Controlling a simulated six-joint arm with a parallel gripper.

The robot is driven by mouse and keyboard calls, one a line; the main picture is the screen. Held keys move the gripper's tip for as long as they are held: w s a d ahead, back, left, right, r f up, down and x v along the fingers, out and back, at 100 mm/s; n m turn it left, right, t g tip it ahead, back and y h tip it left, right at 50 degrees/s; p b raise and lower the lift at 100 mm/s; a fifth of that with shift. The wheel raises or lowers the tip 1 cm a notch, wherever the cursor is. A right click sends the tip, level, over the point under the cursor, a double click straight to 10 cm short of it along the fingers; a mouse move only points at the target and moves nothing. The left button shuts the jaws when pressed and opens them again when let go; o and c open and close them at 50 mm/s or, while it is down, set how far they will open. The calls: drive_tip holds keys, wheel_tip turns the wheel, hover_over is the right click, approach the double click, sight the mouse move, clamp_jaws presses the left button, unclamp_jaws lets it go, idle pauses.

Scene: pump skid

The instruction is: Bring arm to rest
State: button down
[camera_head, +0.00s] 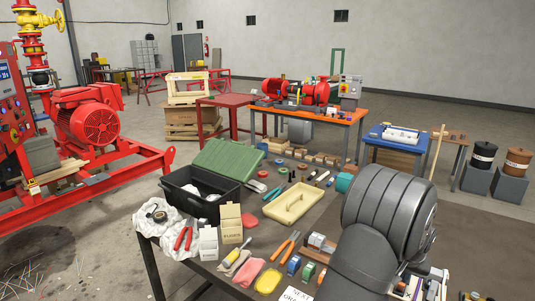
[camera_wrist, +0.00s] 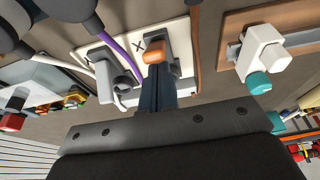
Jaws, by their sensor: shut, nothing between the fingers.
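My gripper (camera_wrist: 157,88) shows in the wrist view as a narrow dark pair of fingers, shut together, reaching up from a wide dark plate. Its tips overlap an orange-ended grey fitting (camera_wrist: 152,52) on a white board (camera_wrist: 88,50) marked with an X. I cannot tell whether they touch it. Nothing is held. In the head view my dark grey arm fills the lower right, over the near table; the gripper itself is hidden there.
In the wrist view a brown board (camera_wrist: 285,32) with a white clamp (camera_wrist: 262,50) stands right. A red pump skid (camera_head: 90,125) is at left.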

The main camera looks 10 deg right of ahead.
drive_tip(key=shift+f, duration=0.55)
drive_tip(key=shift+w+d, duration=0.15)
drive_tip(key=shift+w, duration=0.05)
